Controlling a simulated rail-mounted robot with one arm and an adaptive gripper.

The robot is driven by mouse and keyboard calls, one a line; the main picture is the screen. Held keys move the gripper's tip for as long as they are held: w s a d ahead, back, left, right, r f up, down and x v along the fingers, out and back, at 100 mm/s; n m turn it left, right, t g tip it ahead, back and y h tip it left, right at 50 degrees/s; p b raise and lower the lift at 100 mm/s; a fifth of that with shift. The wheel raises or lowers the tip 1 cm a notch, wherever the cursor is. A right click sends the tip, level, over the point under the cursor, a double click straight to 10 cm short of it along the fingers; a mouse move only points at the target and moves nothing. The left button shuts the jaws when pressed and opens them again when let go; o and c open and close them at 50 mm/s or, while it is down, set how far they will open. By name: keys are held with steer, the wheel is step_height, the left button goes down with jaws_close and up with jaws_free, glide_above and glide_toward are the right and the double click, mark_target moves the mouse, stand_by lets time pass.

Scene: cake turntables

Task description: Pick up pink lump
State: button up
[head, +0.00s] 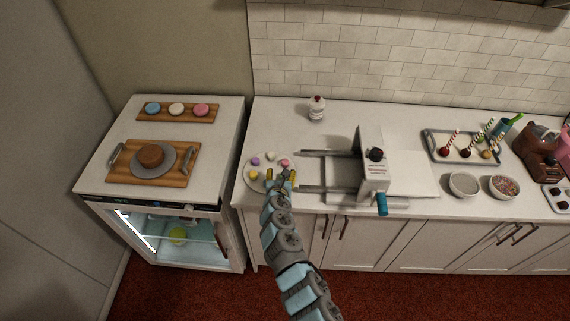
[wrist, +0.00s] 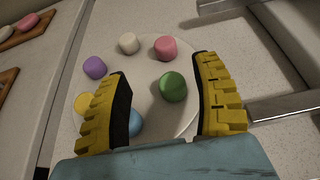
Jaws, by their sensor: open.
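The pink lump (wrist: 165,48) sits near the far right rim of a round white plate (wrist: 128,92) in the wrist view. It also shows in the head view (head: 285,162), at the plate's right side. My gripper (wrist: 165,90) is open, with its yellow and black fingers apart above the plate. The fingers point toward the pink lump, which lies beyond them. A green lump (wrist: 173,87) shows between the fingers, close to the right one. In the head view my gripper (head: 281,174) is over the plate's front right part.
White (wrist: 129,43), purple (wrist: 95,67), yellow (wrist: 83,103) and blue (wrist: 136,122) lumps share the plate. A metal machine (head: 372,165) with two rails stands just right of it. A cabinet with wooden boards (head: 185,175) stands left.

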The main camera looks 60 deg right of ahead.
mark_target(285, 163)
steer(key=shift+b+x, duration=0.6)
steer(key=shift+x, duration=0.95)
steer(key=shift+w+d+f, duration=0.1)
steer(key=shift+d+f, duration=0.1)
steer(key=shift+d, duration=0.05)
steer(key=shift+d+f, duration=0.1)
steer(key=shift+d, duration=0.05)
steer(key=shift+d+f+b, duration=0.1)
steer(key=shift+d+b, duration=0.1)
steer(key=shift+b, duration=0.1)
steer(key=shift+w+d+b, duration=0.25)
steer(key=shift+d+b, duration=0.3)
steer(key=shift+d, duration=0.4)
steer(key=shift+w+d+f+b, duration=0.1)
steer(key=shift+d+f+b, duration=0.3)
steer(key=shift+d+b, duration=0.2)
steer(key=shift+w+d+f+b, duration=0.1)
steer(key=shift+w+d+b, duration=0.3)
steer(key=shift+d+b, duration=0.2)
